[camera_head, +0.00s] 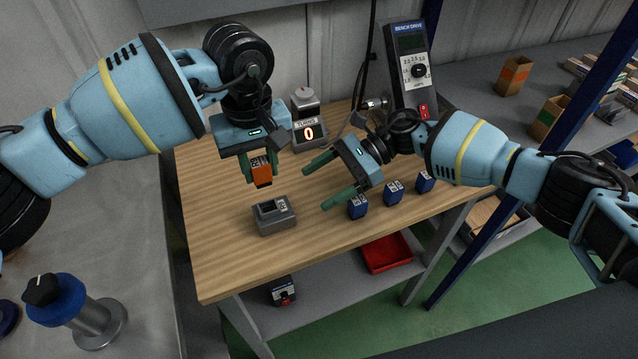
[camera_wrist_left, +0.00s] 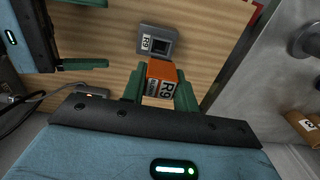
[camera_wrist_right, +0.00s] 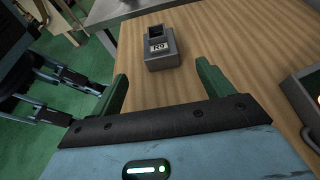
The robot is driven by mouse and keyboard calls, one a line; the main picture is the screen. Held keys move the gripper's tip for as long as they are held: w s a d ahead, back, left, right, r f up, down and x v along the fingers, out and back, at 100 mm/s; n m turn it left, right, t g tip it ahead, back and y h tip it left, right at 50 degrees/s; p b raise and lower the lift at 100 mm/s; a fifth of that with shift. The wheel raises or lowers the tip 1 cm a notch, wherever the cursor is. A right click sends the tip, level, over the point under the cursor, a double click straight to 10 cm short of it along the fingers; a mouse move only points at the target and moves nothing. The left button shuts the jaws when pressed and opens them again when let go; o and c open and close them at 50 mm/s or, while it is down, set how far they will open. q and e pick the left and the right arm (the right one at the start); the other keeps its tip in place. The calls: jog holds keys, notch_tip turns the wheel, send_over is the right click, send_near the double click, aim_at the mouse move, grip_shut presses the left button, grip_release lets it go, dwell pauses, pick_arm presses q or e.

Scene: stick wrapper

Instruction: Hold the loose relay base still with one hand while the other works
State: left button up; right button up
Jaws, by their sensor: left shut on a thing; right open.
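The grey relay base (camera_head: 275,216) stands on the wooden table with an open square socket on top and an R9 label. It also shows in the left wrist view (camera_wrist_left: 148,50) and in the right wrist view (camera_wrist_right: 160,55). My left gripper (camera_head: 262,173) is shut on an orange relay (camera_head: 262,176) marked R9 and holds it in the air above and behind the base. The relay also shows in the left wrist view (camera_wrist_left: 161,80). My right gripper (camera_head: 316,186) is open and empty, to the right of the base and apart from it.
Several blue relays (camera_head: 393,193) stand in a row at the table's right side. A counter box (camera_head: 310,135) reading 0 and a bench drive unit (camera_head: 410,70) stand at the back. A red tray (camera_head: 386,253) lies on the lower shelf. The table's front left is clear.

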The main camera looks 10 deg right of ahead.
pick_arm(q)
jog(key=shift+r, duration=0.3)
pick_arm(e)
jog(key=shift+w+d+r, duration=0.15)
jog(key=shift+d+r, duration=0.65)
jog(key=shift+r, duration=0.25)
pick_arm(q)
jog(key=shift+r, duration=0.15)
pick_arm(e)
jog(key=d+r, duration=0.3)
jog(key=shift+w+r, duration=0.3)
jog(key=shift+r, duration=0.1)
